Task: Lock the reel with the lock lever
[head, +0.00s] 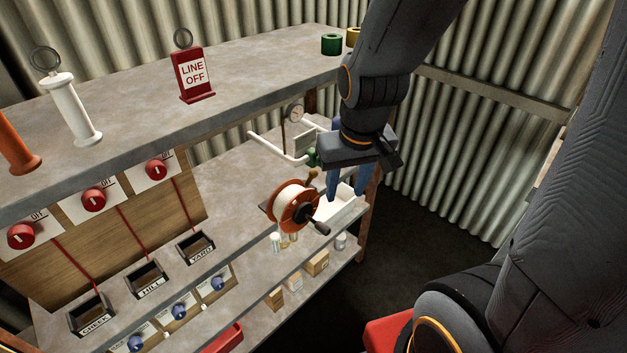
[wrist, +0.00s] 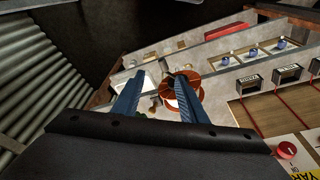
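The orange reel (head: 277,214) with pale line wound on it stands on the middle shelf in the head view. A black crank handle (head: 319,228) sticks out from its front. A small brownish lever with a rounded end (head: 312,175) rises at the reel's upper right; I cannot tell for sure that it is the lock lever, or its setting. My gripper (head: 346,192) is open and empty, its blue fingers pointing down to the right of the reel, apparently apart from it. In the wrist view the reel (wrist: 196,92) lies beyond the open fingers (wrist: 158,76), partly hidden by one.
A white tray (head: 345,207) lies beside the fingers. The red LINE OFF sign (head: 193,74) stands on the upper shelf. Labelled bins (head: 148,281) sit left. Floor is clear at right.

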